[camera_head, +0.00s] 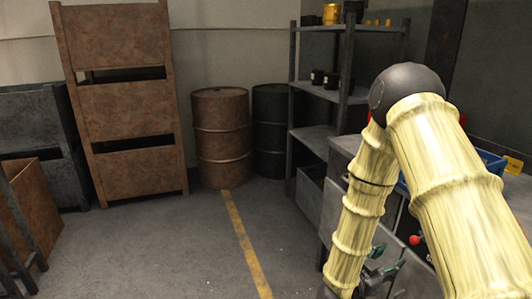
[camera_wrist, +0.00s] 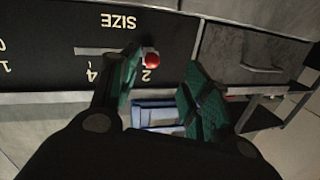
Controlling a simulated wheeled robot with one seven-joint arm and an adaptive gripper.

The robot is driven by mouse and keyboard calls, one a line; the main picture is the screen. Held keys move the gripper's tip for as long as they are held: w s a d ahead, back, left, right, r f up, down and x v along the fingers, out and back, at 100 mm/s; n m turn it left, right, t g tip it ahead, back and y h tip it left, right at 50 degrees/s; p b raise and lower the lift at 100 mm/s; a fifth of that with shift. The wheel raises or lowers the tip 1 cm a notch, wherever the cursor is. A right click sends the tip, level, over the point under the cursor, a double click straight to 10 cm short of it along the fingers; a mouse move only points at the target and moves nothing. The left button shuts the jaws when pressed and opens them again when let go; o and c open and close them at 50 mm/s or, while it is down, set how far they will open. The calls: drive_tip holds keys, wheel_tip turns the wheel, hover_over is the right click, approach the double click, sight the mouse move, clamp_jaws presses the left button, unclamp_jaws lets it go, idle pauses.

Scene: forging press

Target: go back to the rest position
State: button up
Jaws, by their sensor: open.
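My gripper (camera_wrist: 162,78) is open in the wrist view, with its two teal-padded fingers apart and nothing between them. In the head view my gripper (camera_head: 378,268) hangs low at the right, partly hidden by my pale yellow ringed arm, which is bent at a dark elbow. A black panel (camera_wrist: 45,50) with upside-down "SIZE" lettering and numbers faces the wrist camera. A red knob (camera_wrist: 152,59) on a pale slot shows by the left fingertip; I cannot tell if they touch. A red knob (camera_head: 414,239) also shows in the head view, right of my gripper.
A grey shelf (camera_head: 318,140) with small pots and yellow items stands behind the arm. A rusty drum (camera_head: 221,138) and a dark drum (camera_head: 270,130) stand at the back. Rusty stacked crates (camera_head: 122,105) are at the left. The floor (camera_head: 190,245) with its yellow line is clear.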

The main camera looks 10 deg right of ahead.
drive_tip(key=s+a+f+n+g+y, duration=0.1)
drive_tip(key=s+a+f+n+y, duration=0.4)
drive_tip(key=f, duration=0.4)
drive_tip(key=s+a+f+n+g+y, duration=0.15)
drive_tip(key=s+a+f+y, duration=0.25)
drive_tip(key=s+f, duration=0.45)
drive_tip(key=s+a+f+n+g+y, duration=0.1)
drive_tip(key=s+a+f+n+y, duration=0.3)
drive_tip(key=f, duration=0.7)
drive_tip(key=s+a+f+n+g+y, duration=0.1)
drive_tip(key=s+a+f+n+g, duration=0.15)
drive_tip(key=s, duration=0.45)
drive_tip(key=s+a+f+n+g+y, duration=0.1)
drive_tip(key=s+a+g+y, duration=0.15)
drive_tip(key=s, duration=0.55)
wheel_tip(320, 180, up, 16)
drive_tip(key=p, duration=1.5)
drive_tip(key=shift+s+a+t+h+p, duration=0.15)
drive_tip(key=shift+s+t+h+p, duration=0.1)
drive_tip(key=shift+t+h+p, duration=0.15)
drive_tip(key=shift+f, duration=0.15)
